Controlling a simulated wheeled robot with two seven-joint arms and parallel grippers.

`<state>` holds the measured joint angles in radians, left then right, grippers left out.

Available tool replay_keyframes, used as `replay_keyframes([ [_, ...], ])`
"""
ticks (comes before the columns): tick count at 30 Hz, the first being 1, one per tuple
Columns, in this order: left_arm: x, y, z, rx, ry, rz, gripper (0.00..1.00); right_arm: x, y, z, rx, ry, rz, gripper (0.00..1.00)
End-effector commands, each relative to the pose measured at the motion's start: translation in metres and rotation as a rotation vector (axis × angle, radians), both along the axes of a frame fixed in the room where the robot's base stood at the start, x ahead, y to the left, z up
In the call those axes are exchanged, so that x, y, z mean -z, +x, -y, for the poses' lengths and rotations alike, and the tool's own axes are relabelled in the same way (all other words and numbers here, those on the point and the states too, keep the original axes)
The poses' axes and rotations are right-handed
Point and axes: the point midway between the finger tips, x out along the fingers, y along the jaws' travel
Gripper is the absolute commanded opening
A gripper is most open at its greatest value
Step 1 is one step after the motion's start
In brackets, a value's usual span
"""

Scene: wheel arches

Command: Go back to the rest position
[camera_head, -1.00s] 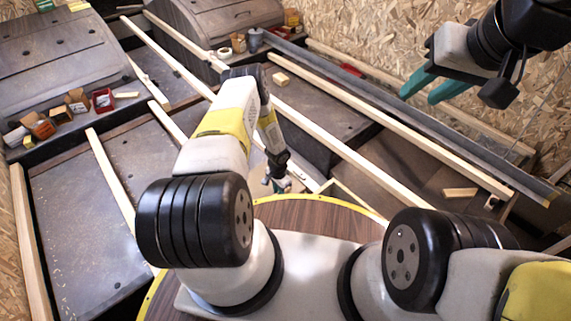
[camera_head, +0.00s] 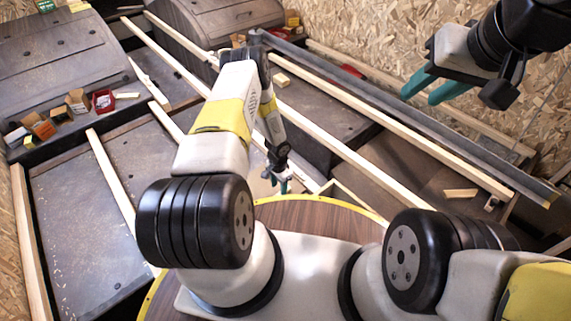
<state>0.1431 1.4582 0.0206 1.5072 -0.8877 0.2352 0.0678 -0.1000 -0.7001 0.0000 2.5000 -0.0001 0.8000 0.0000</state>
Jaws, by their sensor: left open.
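My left gripper (camera_head: 281,184) is small in the middle of the view, just beyond the yellow-edged round wooden top (camera_head: 310,211). Its teal fingers point down and away, apart and with nothing visible between them. My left arm is bent, with its elbow raised over the wooden strips. My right gripper (camera_head: 430,90) is at the upper right, in front of the chipboard wall. Its two teal fingers are apart with a gap between them, and it holds nothing.
Long wooden strips (camera_head: 350,155) run diagonally across dark panels. Small boxes (camera_head: 77,101) and a red bin (camera_head: 103,101) stand at the left on a ledge below a wheel arch (camera_head: 60,60). A loose wooden block (camera_head: 460,193) lies at the right. Chipboard walls (camera_head: 400,35) close the back.

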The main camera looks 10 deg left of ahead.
Motion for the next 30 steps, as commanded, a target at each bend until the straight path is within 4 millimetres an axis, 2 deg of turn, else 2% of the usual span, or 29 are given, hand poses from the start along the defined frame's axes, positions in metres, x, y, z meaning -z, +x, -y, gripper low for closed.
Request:
replay_keyframes([
  [3, -0.020, 0.001, -0.001, 0.001, 0.000, 0.001, 0.45, 0.000, 0.000, 0.000, 0.000, 0.000, 0.000, 0.36],
  [6, -0.029, 0.000, 0.000, 0.000, 0.001, 0.001, 0.45, 0.000, 0.000, 0.000, 0.000, 0.000, 0.000, 0.36],
  [23, -0.040, 0.003, -0.001, -0.004, 0.002, 0.005, 0.45, 0.000, 0.000, 0.000, 0.000, 0.000, 0.000, 0.36],
  [26, -0.066, 0.017, -0.005, -0.022, 0.011, 0.026, 0.45, 0.000, 0.000, 0.000, 0.000, 0.000, 0.000, 0.36],
  [29, -0.117, 0.036, -0.013, -0.060, 0.027, 0.062, 0.45, 0.000, 0.000, 0.000, 0.000, 0.000, 0.000, 0.36],
  [30, -0.142, 0.044, -0.017, -0.079, 0.032, 0.079, 0.45, 0.000, 0.000, 0.000, 0.000, 0.000, 0.000, 0.36],
])
